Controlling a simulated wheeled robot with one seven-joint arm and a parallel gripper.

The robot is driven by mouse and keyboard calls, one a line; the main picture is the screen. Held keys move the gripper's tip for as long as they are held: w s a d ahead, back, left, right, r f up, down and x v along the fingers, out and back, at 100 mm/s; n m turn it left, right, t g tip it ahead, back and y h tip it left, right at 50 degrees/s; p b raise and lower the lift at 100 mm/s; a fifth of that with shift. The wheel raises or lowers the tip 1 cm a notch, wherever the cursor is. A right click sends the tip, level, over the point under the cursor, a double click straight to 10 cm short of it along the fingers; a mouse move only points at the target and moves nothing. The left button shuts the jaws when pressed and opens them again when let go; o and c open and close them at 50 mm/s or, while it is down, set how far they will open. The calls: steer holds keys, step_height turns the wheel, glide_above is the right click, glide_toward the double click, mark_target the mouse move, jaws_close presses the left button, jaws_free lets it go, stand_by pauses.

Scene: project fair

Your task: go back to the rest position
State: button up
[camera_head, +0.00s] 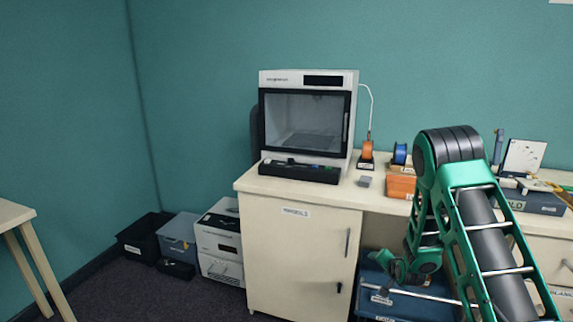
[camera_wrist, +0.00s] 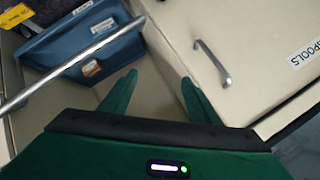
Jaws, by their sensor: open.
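My gripper (camera_wrist: 158,95) is open and empty in the wrist view, with its two green fingers apart. They point toward the cabinet front beside a metal handle (camera_wrist: 212,62). In the head view my green arm reaches in from the lower right and folds down in front of the desk. There my gripper (camera_head: 372,262) hangs low, beside the cabinet door and in front of the blue bin. Its fingers are small and partly merged with the dark background in that view.
A cream desk (camera_head: 300,190) carries a 3D printer (camera_head: 308,120), a black tray (camera_head: 298,171) and spools. A blue bin (camera_wrist: 85,45) sits below, with a metal bar (camera_wrist: 75,62) in front. Boxes (camera_head: 219,243) stand left of the cabinet. A table (camera_head: 14,213) is at far left; floor between is clear.

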steer(key=s+d+r+n+g+h, duration=0.1)
steer(key=s+d+r+g, duration=0.3)
steer(key=s+r, duration=0.6)
steer(key=s+d+r+n+g+h, duration=0.1)
steer(key=s+d+r, duration=0.5)
steer(key=s+r, duration=0.4)
steer(key=s+a+r+g, duration=0.1)
steer(key=s+r+g, duration=0.1)
steer(key=s, duration=0.9)
steer(key=s+a+r+g+y, duration=0.1)
steer(key=s+r, duration=0.2)
steer(key=s, duration=0.7)
steer(key=s+a+r+n+g+y, duration=0.1)
steer(key=s+a+r+g, duration=0.1)
steer(key=s, duration=0.9)
steer(key=shift+s+r+g, duration=0.3)
steer(key=shift+s+r, duration=0.05)
steer(key=shift+w+f, duration=0.25)
steer(key=shift+w, duration=0.4)
